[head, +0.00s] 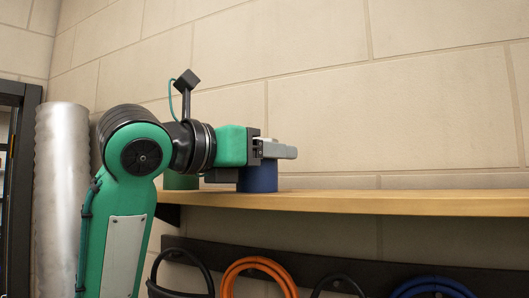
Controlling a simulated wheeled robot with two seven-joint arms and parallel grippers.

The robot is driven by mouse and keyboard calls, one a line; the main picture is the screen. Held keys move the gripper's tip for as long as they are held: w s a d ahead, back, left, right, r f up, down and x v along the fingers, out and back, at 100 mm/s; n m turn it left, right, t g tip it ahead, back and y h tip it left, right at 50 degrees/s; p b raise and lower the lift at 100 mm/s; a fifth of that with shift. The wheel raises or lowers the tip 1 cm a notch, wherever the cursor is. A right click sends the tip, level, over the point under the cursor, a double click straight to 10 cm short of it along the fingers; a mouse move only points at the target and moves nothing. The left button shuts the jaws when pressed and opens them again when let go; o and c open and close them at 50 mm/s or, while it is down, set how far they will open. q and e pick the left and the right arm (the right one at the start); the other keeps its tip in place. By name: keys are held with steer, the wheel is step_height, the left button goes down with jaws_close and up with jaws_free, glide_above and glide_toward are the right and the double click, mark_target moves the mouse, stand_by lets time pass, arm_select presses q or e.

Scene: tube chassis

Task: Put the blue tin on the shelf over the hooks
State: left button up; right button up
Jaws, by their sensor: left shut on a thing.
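The blue tin (258,178) is at the left part of the wooden shelf (400,203), upright, with its base at the shelf's top surface. My left gripper (278,151) reaches in from the left and is shut on the tin near its top. The gripper hides the tin's upper part. The hooks are on a dark rail (215,252) under the shelf; coils hang there and largely hide them. My right gripper is not in view.
A green thing (180,181) stands on the shelf behind my left arm, mostly hidden. Orange (243,266), black and blue (432,285) coils hang below. A silver ribbed duct (62,190) stands at the left. The shelf to the right is clear, with a block wall behind.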

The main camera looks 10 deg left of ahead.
arm_select(q)
steer(key=o, duration=1.2)
steer(key=shift+a, duration=0.1)
steer(key=shift+r, duration=0.1)
steer(key=b+v, duration=0.6)
steer(key=v, duration=0.6)
steer(key=shift+b, duration=0.4)
